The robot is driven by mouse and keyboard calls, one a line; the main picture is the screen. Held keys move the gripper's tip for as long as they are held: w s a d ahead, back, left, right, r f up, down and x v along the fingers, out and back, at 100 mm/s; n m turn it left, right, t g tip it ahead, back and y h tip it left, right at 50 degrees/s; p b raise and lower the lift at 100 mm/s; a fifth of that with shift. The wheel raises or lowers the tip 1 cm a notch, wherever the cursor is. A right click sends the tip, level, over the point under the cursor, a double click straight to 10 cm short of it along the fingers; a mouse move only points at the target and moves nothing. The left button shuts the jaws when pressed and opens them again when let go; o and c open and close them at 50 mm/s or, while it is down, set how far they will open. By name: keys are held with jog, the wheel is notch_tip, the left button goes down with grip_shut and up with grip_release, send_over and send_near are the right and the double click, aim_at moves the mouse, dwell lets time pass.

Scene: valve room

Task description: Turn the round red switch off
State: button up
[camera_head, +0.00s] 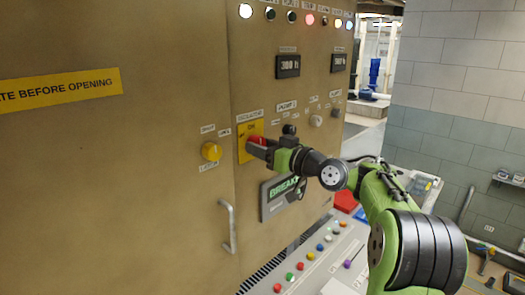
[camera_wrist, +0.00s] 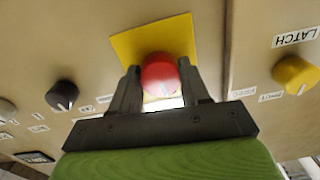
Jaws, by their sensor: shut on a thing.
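The round red switch (camera_wrist: 160,75) sits on a yellow plate (camera_wrist: 128,45) in the wrist view. In the head view the red switch (camera_head: 256,140) and its yellow plate (camera_head: 243,153) are on the tan cabinet's front, partly hidden by my gripper. My gripper (camera_wrist: 160,88) has one finger on each side of the red switch and is shut on it. In the head view my gripper (camera_head: 262,147) reaches in from the right. The setting of the switch cannot be read.
A yellow knob (camera_head: 211,151) lies left of the plate; the wrist view shows it at right (camera_wrist: 296,74). A black knob (camera_wrist: 62,95) is on the other side. A vertical handle (camera_head: 229,226) sticks out below. A console with coloured buttons (camera_head: 311,256) stands under the arm.

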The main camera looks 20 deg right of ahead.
jog(key=n+b, duration=0.9)
jog(key=n, duration=0.3)
jog(key=shift+f, duration=0.1)
jog(key=n+b, duration=0.1)
jog(key=n, duration=0.3)
jog(key=shift+d+n, duration=0.1)
jog(key=shift+n, duration=0.2)
dwell(0.4)
jog(key=o, duration=1)
jog(key=shift+r, duration=0.2)
jog(key=shift+o, duration=0.2)
